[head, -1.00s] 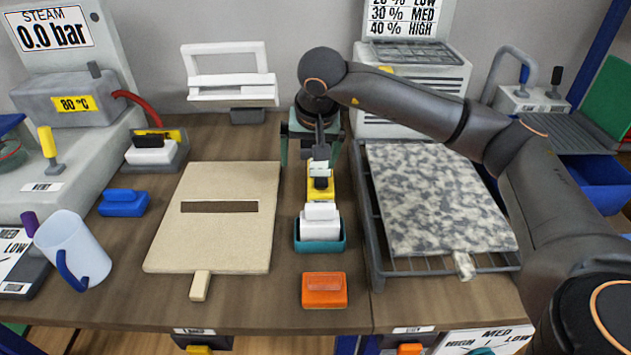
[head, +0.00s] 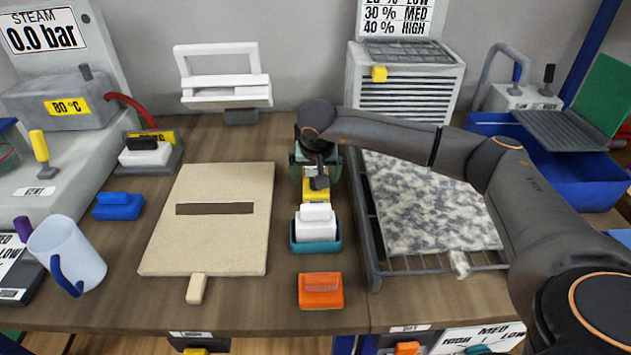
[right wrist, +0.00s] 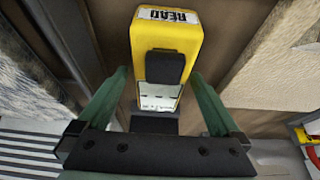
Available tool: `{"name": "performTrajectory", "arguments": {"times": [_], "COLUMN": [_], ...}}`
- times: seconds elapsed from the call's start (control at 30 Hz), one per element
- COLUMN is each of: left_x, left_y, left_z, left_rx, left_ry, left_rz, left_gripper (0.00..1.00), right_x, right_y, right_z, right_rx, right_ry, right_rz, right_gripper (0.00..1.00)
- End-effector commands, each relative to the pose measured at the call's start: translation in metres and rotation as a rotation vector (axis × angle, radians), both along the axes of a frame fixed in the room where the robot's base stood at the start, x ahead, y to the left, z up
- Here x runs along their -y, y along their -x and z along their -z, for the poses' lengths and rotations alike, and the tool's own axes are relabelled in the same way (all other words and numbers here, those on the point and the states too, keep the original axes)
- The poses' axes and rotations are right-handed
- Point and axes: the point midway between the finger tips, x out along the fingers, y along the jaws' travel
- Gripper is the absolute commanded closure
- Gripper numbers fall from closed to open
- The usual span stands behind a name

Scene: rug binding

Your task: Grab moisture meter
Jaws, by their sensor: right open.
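The moisture meter is a yellow block with a dark part. In the head view its yellow body (head: 315,197) shows just behind the teal holder, mostly hidden by my right arm. In the right wrist view the meter (right wrist: 166,45) has a READ label, a black part and a pale display. My right gripper (right wrist: 164,82) is open, with one green finger on each side of the meter. I see gaps between the fingers and its sides. The right gripper (head: 318,178) is partly hidden by its own wrist in the head view. My left gripper is not in view.
A teal holder (head: 331,246) with a white block (head: 316,228) stands just in front of the meter, with an orange block (head: 320,290) nearer. A beige board (head: 212,238) lies to the left. A speckled rug piece (head: 425,205) on a rack (head: 373,262) lies to the right.

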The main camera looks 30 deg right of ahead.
Motion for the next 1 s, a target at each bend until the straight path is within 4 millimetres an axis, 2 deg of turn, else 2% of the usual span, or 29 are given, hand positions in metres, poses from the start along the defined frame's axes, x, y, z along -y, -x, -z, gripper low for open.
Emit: {"name": "performTrajectory", "arguments": {"times": [0.1,0.3,1.0], "left_x": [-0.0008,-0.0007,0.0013], "left_y": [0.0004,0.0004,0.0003], "left_z": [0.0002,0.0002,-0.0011], "left_rx": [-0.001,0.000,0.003], "left_ry": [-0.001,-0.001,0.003], "left_rz": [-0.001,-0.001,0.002], "left_gripper": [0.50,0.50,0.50], "right_x": [0.0009,0.0010,0.0012], "right_y": [-0.0023,-0.0025,-0.0023], "right_z": [0.0066,0.0069,0.0063], "right_rx": [0.000,0.000,0.000], "right_ry": [0.000,0.000,-0.001], "right_rz": [-0.001,-0.001,0.000], "right_gripper": [0.00,0.00,0.79]}}
